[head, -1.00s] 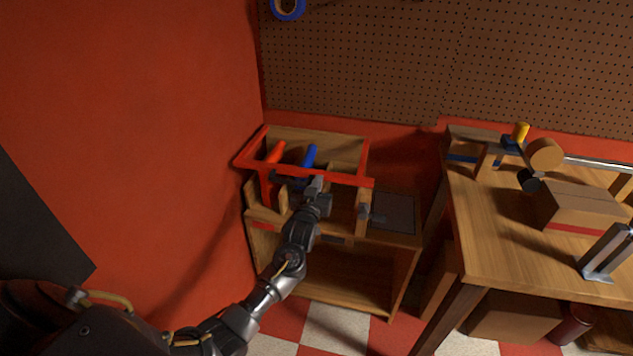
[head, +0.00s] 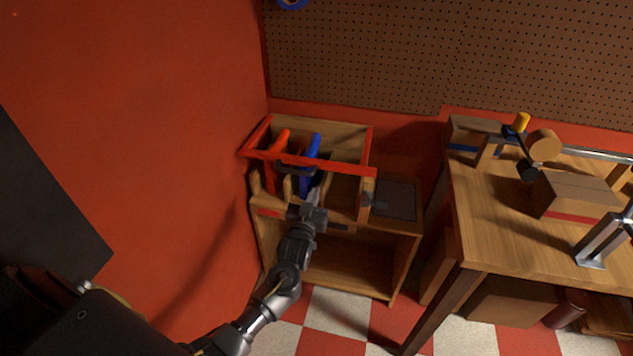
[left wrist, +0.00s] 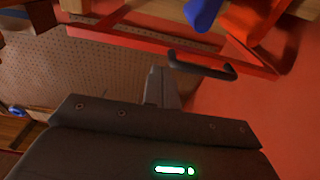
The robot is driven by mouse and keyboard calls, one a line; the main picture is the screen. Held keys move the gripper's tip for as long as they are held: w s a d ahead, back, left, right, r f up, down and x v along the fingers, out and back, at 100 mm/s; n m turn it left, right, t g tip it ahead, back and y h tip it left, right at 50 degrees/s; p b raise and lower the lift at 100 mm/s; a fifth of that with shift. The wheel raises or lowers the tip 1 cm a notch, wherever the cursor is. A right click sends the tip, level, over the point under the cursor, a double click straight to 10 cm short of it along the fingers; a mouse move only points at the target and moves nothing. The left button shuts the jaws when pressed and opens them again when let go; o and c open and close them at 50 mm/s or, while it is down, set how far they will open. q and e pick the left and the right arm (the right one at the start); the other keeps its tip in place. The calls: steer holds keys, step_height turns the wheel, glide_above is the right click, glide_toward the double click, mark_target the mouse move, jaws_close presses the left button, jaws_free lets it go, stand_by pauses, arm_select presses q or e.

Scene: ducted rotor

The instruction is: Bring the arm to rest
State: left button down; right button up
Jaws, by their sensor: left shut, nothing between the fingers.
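My left arm comes in from the lower left in the head view. Its gripper (head: 314,198) is at the front of the small wooden cabinet, just before the red-railed rack on top. The fingers are shut and empty; the closed fingers also show in the left wrist view (left wrist: 161,88). The red rail (head: 318,165) of the rack lies beyond the gripper, and it shows across the top of the left wrist view (left wrist: 150,42). My right gripper is in neither view.
Orange (head: 280,140) and blue (head: 314,146) handles stand in the rack. A dark plate (head: 396,199) lies on the cabinet top at right. A red wall is close on the left.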

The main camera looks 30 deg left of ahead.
arm_select(q)
steer(key=shift+s+d+f, duration=0.25)
steer(key=shift+s+d, duration=0.1)
steer(key=shift+s, duration=0.25)
step_height(320, 180, down, 17)
steer(key=s+d+m+g+h, duration=0.2)
steer(key=s+m+g+h, duration=0.1)
steer(key=g, duration=0.1)
steer(key=s+f+m+g, duration=0.1)
steer(key=s+f+g, duration=0.2)
steer(key=s+f, duration=0.4)
steer(key=s+f+g, duration=0.2)
steer(key=s+f, duration=0.3)
steer(key=f, duration=0.4)
steer(key=s+f+g+h, duration=0.1)
steer(key=s+f+g, duration=0.1)
steer(key=s+f, duration=0.5)
steer(key=s+f+g, duration=0.2)
steer(key=s+f, duration=0.3)
steer(key=s, duration=0.5)
steer(key=s+f+g, duration=0.2)
steer(key=s, duration=0.9)
steer(key=s+a+f+m+g, duration=0.1)
steer(key=s+f+g, duration=0.1)
steer(key=s, duration=1)
steer(key=shift+s+a+f+g, duration=0.15)
steer(key=shift+a+f+g, duration=0.2)
steer(key=shift+f, duration=0.35)
